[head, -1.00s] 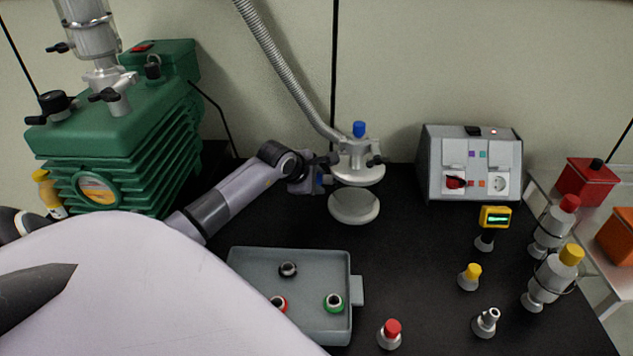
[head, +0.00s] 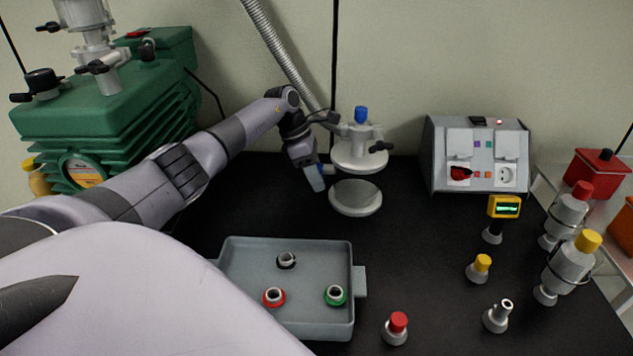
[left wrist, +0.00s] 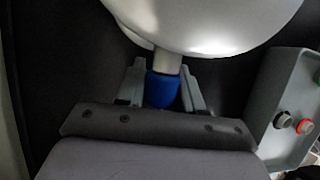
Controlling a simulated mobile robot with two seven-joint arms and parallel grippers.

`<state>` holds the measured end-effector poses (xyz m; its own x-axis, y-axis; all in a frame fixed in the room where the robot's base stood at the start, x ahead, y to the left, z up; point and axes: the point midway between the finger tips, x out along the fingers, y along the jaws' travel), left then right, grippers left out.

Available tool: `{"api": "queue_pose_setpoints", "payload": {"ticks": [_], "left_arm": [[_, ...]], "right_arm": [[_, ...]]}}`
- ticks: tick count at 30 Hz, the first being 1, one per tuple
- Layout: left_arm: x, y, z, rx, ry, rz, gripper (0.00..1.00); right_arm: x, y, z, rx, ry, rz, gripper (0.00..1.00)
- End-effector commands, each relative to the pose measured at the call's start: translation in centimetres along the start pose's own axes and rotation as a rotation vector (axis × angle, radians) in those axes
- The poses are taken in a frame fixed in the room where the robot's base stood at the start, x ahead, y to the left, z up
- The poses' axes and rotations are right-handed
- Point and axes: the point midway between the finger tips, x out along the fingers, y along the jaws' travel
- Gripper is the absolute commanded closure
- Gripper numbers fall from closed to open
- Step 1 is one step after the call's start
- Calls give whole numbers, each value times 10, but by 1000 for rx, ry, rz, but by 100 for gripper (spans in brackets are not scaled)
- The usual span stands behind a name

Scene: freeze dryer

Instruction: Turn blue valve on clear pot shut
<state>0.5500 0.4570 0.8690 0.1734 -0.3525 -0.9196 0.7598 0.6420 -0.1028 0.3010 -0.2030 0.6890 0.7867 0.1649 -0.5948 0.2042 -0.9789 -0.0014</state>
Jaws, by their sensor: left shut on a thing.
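The pot (head: 357,155) stands at the back middle of the black bench, with a pale round lid above a pale round base (head: 355,197). Its clear wall hardly shows. A blue knob (head: 361,115) sits upright on top, away from my gripper. My left gripper (head: 316,180) points down at the pot's left side. In the left wrist view, its fingers are shut on a blue valve (left wrist: 162,89) on a pale stem, beside a large pale round part (left wrist: 205,25). My right gripper is not in view.
A grey tray (head: 228,285) with several ringed pieces stands in front of the pot. A green pump (head: 120,125) is at the left, and a grey control box (head: 478,155) at the right. Small fittings stand at the front right. A ribbed hose (head: 275,50) runs behind the pot.

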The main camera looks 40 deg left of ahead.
Motion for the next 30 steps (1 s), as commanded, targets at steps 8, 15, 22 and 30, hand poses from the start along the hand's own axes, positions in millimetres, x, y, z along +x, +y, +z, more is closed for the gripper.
{"api": "queue_pose_setpoints", "payload": {"ticks": [8,15,22,30], "left_arm": [[2,-1,1,-32,-5,-80,94],[0,-2,2,-39,-4,-100,94],[0,-3,2,-39,-4,-101,94],[0,-2,1,-39,-3,-100,43]], "right_arm": [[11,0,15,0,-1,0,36],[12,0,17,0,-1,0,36],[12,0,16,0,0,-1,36],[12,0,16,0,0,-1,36]]}}
